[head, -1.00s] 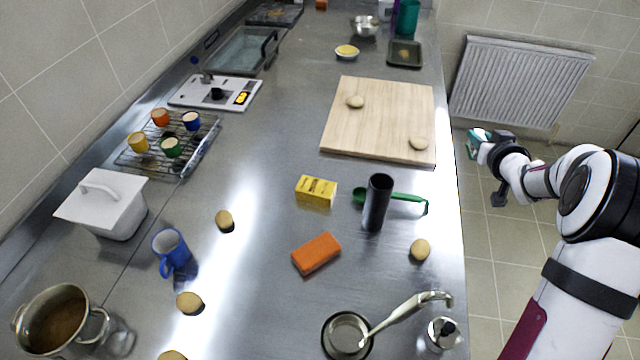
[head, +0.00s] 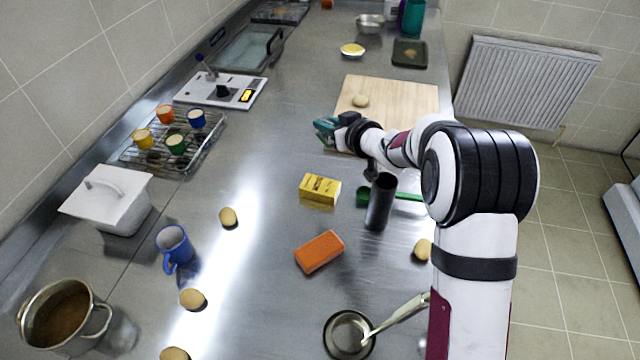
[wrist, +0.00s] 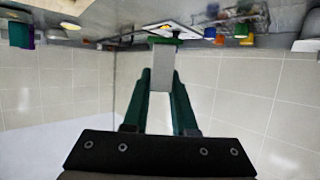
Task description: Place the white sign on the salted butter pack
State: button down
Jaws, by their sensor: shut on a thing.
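The butter pack (head: 320,188) is a small yellow box on the steel counter, right of centre in the head view. My gripper (head: 324,130) is beyond it, above the counter by the left edge of the cutting board. In the wrist view the green fingers of my gripper (wrist: 161,84) are shut on a flat, pale grey-white rectangular piece, the white sign (wrist: 161,62), which extends past the fingertips. The sign cannot be made out clearly in the head view. It is apart from the butter pack.
An orange sponge (head: 319,251) lies in front. The cutting board (head: 400,92) is behind. Free counter lies left of the pack, with a potato (head: 229,217) farther left.

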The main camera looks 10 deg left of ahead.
aim_at(320, 184)
jog(key=f, duration=0.5)
jog(key=a+f, duration=0.1)
jog(key=f, duration=0.9)
jog(key=shift+s+a+f, duration=0.1)
jog(key=shift+s+a, duration=0.15)
jog(key=shift+s, duration=0.05)
jog(key=c, duration=0.7)
grip_release()
